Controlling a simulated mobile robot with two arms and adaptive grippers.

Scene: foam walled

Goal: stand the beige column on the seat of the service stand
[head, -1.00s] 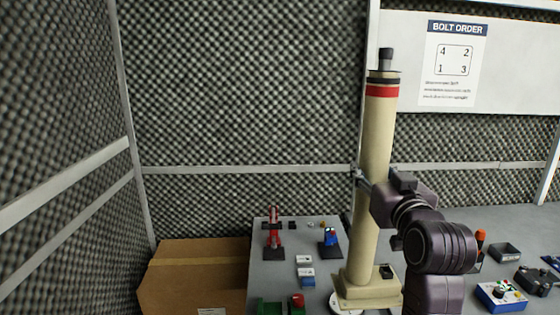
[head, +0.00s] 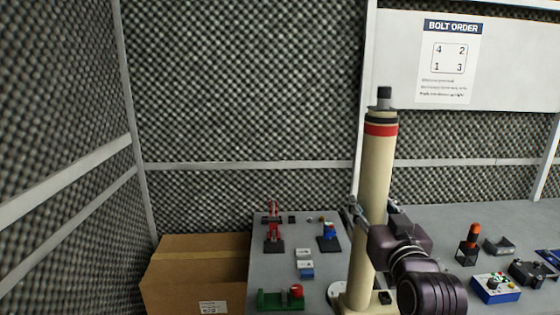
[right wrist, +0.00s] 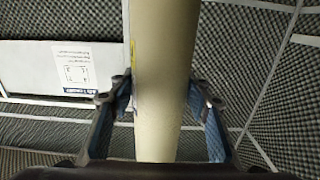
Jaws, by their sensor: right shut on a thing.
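The beige column (head: 372,180) is tall, with a red band, a black band and a dark stub at its top. It leans slightly in the head view, top to the right. My right gripper (head: 370,214) is shut on its shaft around mid-height. In the right wrist view the fingers (right wrist: 164,103) lie on both sides of the column (right wrist: 163,60). The column's square foot is partly cut off by the lower picture edge and partly behind my arm. A pale round disc (head: 337,289) shows beside the foot. I cannot make out the service stand or its seat for certain.
A grey bench (head: 270,275) holds red and blue fittings, a green vise-like item (head: 281,299) and, at right, a blue control box (head: 495,288) and an orange-topped tool (head: 473,238). A cardboard box (head: 195,280) stands left. Foam walls enclose the place.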

